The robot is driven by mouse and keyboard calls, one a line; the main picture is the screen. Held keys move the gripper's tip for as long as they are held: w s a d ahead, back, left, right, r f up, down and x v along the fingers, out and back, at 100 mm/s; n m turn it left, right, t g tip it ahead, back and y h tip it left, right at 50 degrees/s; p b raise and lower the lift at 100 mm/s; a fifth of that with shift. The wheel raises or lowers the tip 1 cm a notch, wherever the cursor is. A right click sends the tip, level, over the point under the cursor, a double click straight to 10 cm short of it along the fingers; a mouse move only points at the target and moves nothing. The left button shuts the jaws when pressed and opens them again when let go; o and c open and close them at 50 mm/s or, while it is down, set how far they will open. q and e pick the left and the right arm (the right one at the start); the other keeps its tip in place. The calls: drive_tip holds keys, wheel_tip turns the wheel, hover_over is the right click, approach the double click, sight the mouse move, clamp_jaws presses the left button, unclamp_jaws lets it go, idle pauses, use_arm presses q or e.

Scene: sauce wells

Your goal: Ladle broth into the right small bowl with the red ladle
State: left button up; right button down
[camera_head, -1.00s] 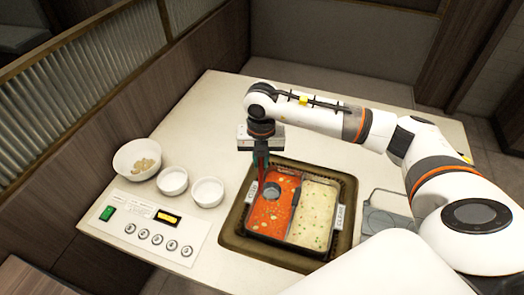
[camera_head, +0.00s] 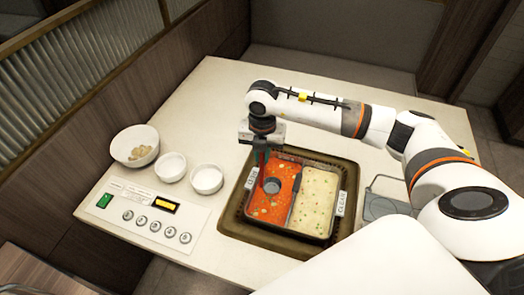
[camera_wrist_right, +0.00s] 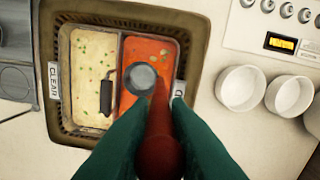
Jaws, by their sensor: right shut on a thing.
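My right gripper (camera_head: 262,152) is shut on the red ladle (camera_wrist_right: 158,140), whose handle runs down between the green fingers. The ladle's grey cup (camera_head: 272,186) is over or in the red broth (camera_head: 264,208), in the left half of the divided pot; how deep it sits I cannot tell. In the wrist view the grey cup (camera_wrist_right: 140,78) lies near the pot's divider. The right small bowl (camera_head: 207,179) is white and stands left of the pot; it also shows in the wrist view (camera_wrist_right: 240,88) and looks empty. My left gripper is out of view.
A second small white bowl (camera_head: 171,167) and a larger bowl with pale pieces (camera_head: 135,146) stand further left. A control panel (camera_head: 150,215) lies in front of them. A dark-handled utensil (camera_wrist_right: 107,92) rests in the pale broth beside the divider. The table behind the bowls is clear.

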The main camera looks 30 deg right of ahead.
drive_tip(key=shift+f+b, duration=5.35)
drive_tip(key=shift+f, duration=1.7)
drive_tip(key=shift+r, duration=0.2)
drive_tip(key=shift+r+p, duration=4.2)
drive_tip(key=shift+r, duration=1.6)
